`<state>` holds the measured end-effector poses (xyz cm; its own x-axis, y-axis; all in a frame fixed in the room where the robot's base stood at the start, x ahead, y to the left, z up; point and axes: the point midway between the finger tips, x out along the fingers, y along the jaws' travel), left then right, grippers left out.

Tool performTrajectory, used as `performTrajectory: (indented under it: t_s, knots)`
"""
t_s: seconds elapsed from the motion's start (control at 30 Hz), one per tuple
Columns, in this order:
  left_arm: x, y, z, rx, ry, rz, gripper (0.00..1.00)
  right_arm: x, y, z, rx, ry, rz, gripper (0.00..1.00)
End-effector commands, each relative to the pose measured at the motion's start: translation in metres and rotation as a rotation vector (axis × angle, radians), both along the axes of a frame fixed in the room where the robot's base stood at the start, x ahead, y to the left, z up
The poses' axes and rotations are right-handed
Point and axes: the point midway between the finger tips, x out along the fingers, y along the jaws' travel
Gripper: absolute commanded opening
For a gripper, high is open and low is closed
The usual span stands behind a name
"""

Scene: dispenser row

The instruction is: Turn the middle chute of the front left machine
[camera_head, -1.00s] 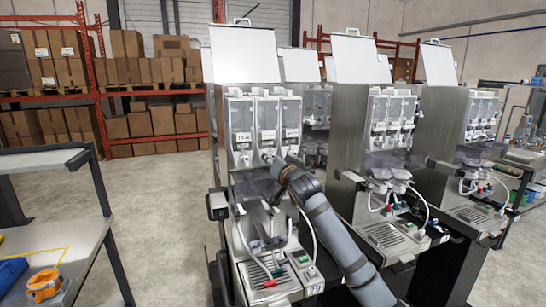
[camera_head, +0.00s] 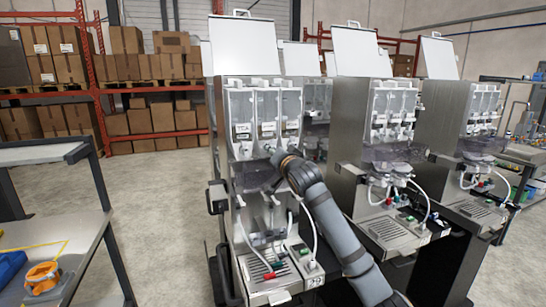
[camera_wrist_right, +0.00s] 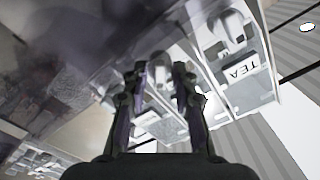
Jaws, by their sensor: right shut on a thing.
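The front left machine (camera_head: 222,120) has a row of three clear canisters with white chutes under a tilted white lid. My right gripper (camera_head: 270,150) reaches in from the lower right, at the foot of the middle canister (camera_head: 266,110). In the right wrist view its two fingers (camera_wrist_right: 160,72) are shut on the middle chute (camera_wrist_right: 160,62), a pale part partly hidden between them. The neighbouring canister with the TEA label (camera_wrist_right: 238,72) and its own chute (camera_wrist_right: 232,28) are beside the fingers, not touched. The chute's exact angle is hard to tell. My left gripper is not in view.
More machines (camera_head: 375,125) of the same kind stand to the right. Hoses and a drip tray (camera_head: 262,272) lie below my gripper. A bench with an orange object (camera_head: 42,275) is at the left. Shelves of boxes (camera_head: 150,70) stand behind; the floor between is clear.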

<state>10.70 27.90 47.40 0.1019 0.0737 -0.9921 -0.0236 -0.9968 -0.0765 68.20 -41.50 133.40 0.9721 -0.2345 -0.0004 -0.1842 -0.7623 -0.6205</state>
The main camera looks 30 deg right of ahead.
Motion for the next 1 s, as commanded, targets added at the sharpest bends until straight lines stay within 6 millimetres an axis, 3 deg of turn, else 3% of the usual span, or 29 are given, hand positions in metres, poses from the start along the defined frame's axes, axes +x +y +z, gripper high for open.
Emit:
performTrajectory:
  t_s: [0.03,1.0]
  knots:
    - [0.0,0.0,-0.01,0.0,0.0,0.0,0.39,0.0,0.0,-0.004,0.038,-0.013,0.0,0.0]
    - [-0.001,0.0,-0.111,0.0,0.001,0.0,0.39,0.0,0.0,-0.006,0.935,-0.227,0.001,0.0]
